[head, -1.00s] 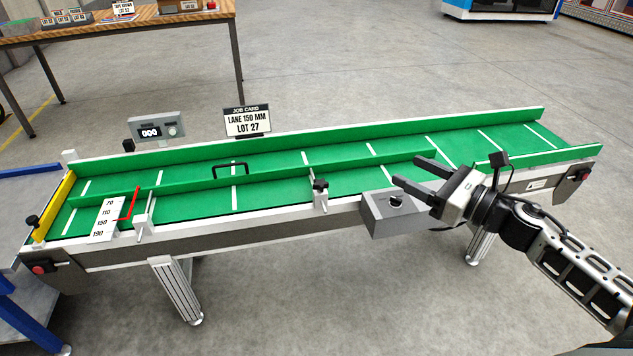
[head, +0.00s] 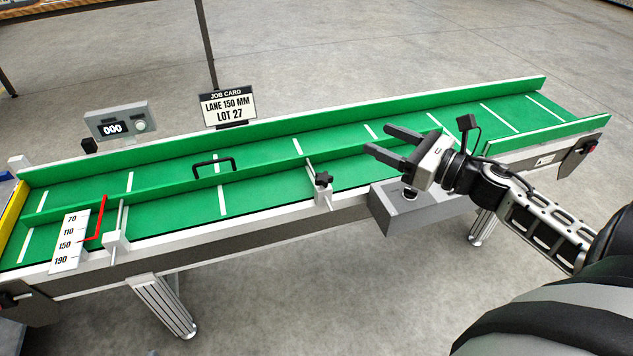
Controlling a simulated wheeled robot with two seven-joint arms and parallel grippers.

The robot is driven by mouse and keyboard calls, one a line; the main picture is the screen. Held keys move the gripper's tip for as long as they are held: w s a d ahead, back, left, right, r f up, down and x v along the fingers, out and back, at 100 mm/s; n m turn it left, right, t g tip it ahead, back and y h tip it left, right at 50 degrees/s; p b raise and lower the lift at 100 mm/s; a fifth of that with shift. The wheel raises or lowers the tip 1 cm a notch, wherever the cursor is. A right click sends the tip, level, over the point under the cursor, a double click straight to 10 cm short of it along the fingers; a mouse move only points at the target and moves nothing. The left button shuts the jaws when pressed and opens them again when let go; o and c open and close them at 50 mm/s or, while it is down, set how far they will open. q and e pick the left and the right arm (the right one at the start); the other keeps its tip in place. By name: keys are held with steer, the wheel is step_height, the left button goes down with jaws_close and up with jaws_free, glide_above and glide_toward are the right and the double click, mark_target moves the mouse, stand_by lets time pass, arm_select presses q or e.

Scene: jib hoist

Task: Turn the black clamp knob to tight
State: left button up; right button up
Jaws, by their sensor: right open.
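The black clamp knob (head: 323,179) is a small star-shaped knob on top of a white clamp post (head: 323,197) at the near edge of the green conveyor (head: 265,188). How tight it is cannot be seen. My right gripper (head: 383,143) is open and empty above the conveyor, to the right of the knob and apart from it. Its two dark fingers point left. My left gripper is not in view.
A grey box (head: 420,209) with a dark round knob juts from the conveyor's near side, below my right gripper. A green guide rail with a black handle (head: 214,162) runs along the belt. A scale plate (head: 70,240) with a red pointer (head: 97,220) is at left.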

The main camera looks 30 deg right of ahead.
arm_select(q)
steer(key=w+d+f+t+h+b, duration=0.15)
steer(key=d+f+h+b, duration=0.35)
steer(key=b, duration=1.1)
arm_select(e)
glide_toward(318, 174)
steer(key=v, duration=0.6)
steer(key=b+x, duration=0.1)
steer(key=x, duration=0.3)
steer(key=b+x, duration=0.1)
steer(key=x, duration=0.4)
steer(key=b+x, duration=0.1)
steer(key=x, duration=0.4)
steer(key=shift+w+f, duration=0.3)
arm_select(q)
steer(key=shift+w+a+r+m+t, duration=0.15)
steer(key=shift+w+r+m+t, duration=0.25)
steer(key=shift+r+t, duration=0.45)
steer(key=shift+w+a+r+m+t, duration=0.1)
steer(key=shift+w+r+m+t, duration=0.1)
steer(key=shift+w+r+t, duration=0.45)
arm_select(e)
steer(key=shift+w+a, duration=0.25)
steer(key=shift+w, duration=0.45)
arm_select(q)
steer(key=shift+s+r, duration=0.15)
arm_select(e)
steer(key=c, duration=1)
